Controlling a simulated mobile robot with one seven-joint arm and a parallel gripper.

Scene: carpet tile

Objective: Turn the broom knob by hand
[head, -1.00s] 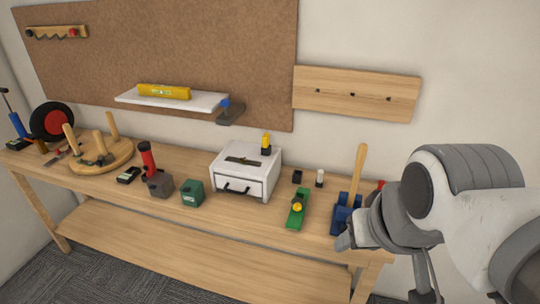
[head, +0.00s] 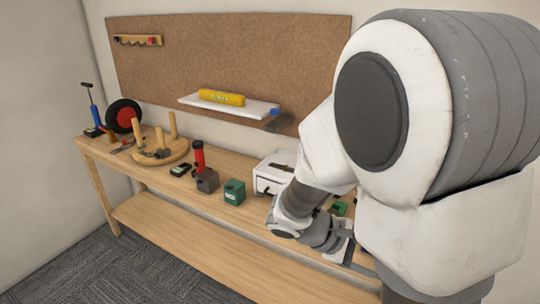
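My gripper (head: 346,248) is low in front of the right part of the workbench (head: 228,164); its fingers are partly hidden and too small to tell open from shut. The upright wooden handle in a blue base, with a small red part beside it, is hidden behind my arm. No knob that I can surely call the broom knob shows. A small blue knob-like part (head: 275,112) sits at the right end of the wall shelf (head: 255,107), well above my gripper.
A white drawer box (head: 266,178) stands just left of my forearm. Green (head: 234,192) and grey (head: 207,181) blocks, a red-handled tool (head: 198,158) and a round wooden peg base (head: 160,157) stand further left. Open floor (head: 165,265) lies in front.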

